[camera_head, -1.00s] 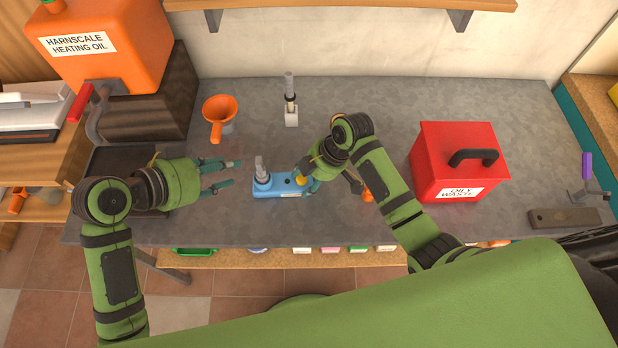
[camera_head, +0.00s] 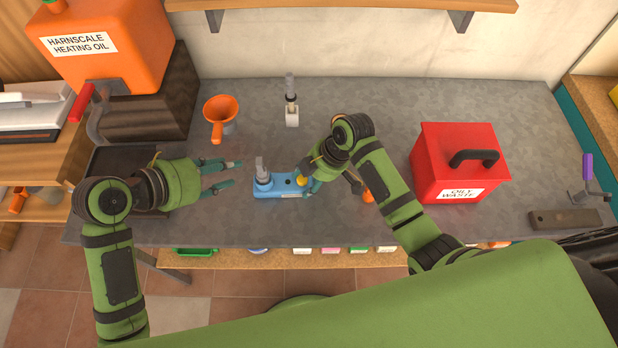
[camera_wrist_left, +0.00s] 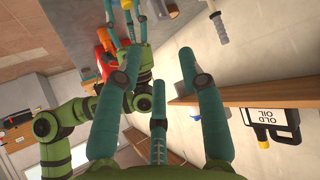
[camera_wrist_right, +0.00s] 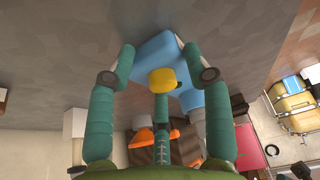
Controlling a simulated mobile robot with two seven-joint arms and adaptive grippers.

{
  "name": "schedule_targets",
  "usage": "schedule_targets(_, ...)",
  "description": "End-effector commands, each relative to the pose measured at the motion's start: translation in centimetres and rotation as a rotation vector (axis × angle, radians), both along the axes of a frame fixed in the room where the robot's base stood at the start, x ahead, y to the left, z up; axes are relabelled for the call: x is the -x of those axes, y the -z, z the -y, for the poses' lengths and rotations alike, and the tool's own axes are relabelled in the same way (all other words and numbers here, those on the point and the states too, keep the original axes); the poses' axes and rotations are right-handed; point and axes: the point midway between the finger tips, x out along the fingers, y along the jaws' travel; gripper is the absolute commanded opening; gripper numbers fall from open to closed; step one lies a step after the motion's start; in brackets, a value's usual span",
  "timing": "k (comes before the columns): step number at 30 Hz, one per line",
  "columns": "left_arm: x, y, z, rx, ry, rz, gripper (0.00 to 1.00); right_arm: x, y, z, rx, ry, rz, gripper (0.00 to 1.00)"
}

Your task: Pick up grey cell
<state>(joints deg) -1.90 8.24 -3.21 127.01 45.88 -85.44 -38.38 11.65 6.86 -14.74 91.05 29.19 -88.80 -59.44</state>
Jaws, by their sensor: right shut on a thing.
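A grey cylinder (camera_head: 261,167) stands upright at the left end of a small blue block (camera_head: 290,193) on the bench. I cannot tell which is the grey cell. My right gripper (camera_head: 303,182) is shut on the right end of the blue block, its fingers on both sides; a yellow part (camera_wrist_right: 162,80) shows between them in the right wrist view. My left gripper (camera_head: 236,174) is open and empty, left of the blue block, fingers pointing right.
An orange funnel (camera_head: 220,112) stands behind my left gripper. A red oily waste box (camera_head: 450,168) is on the right, and a small orange item (camera_head: 367,196) lies by my right arm. An orange heating oil tank (camera_head: 130,45) is at back left. The bench between funnel and block is clear.

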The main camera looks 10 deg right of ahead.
Motion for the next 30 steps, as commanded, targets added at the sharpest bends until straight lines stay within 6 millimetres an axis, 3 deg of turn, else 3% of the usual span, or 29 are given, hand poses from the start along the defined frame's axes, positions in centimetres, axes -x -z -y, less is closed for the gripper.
schedule_targets(1,0.0,0.1,0.0,0.0,0.0,0.0,0.39,0.8,0.9,0.1,0.01,-0.005,-0.024,0.12)
schedule_targets(3,0.0,0.1,0.0,0.0,0.001,0.001,0.63,0.8,0.9,0.1,0.01,-0.005,-0.024,0.12)
schedule_targets(10,0.3,1.2,0.8,0.051,0.015,0.056,0.63,0.8,0.9,0.1,0.01,-0.007,-0.024,0.12)
schedule_targets(17,1.6,3.5,1.7,0.182,-0.012,0.154,0.63,0.8,0.9,0.2,0.011,-0.005,-0.024,0.12)
schedule_targets(30,3.5,6.8,-0.7,0.29,-0.185,0.225,0.63,0.8,0.9,0.2,0.01,-0.006,-0.025,0.12)
